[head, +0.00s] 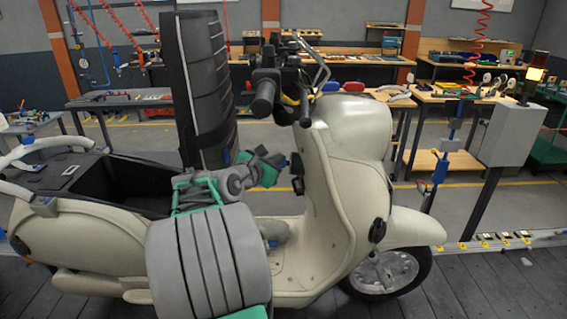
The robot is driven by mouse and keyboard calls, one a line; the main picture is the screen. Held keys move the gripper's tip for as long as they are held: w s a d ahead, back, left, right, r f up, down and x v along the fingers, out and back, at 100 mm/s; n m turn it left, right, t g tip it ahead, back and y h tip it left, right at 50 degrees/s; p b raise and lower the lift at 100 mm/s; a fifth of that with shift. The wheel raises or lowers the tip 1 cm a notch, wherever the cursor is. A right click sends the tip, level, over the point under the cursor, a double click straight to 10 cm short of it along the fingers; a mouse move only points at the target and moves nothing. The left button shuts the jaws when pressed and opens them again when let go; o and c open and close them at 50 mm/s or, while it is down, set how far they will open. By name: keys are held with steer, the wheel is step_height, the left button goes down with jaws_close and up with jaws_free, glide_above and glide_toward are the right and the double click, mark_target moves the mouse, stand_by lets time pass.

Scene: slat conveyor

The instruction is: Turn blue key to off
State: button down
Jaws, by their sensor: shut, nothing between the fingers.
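A cream scooter (345,150) stands side-on in the head view, with its handlebar at the top. A small dark lock fitting (297,184) sits on the inner face of its leg shield, below the handlebar. My gripper (284,163) is shut and empty at the upper end of this fitting, very close to it; I cannot tell whether they touch. A small bluish patch shows by the fingertips, but I cannot tell whether it is the blue key. The key's turn position cannot be made out.
The black handlebar grips (265,97) hang just above my gripper. The scooter's seat box (110,185) is open at the left. A grey control box (510,134) on a post stands at the right.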

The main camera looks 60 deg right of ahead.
steer(key=shift+f, duration=0.8)
stand_by(0.7)
steer(key=shift+a, duration=0.1)
steer(key=r+p+v, duration=0.1)
steer(key=p+v, duration=0.2)
steer(key=v, duration=0.5)
steer(key=shift+r, duration=0.45)
stand_by(0.4)
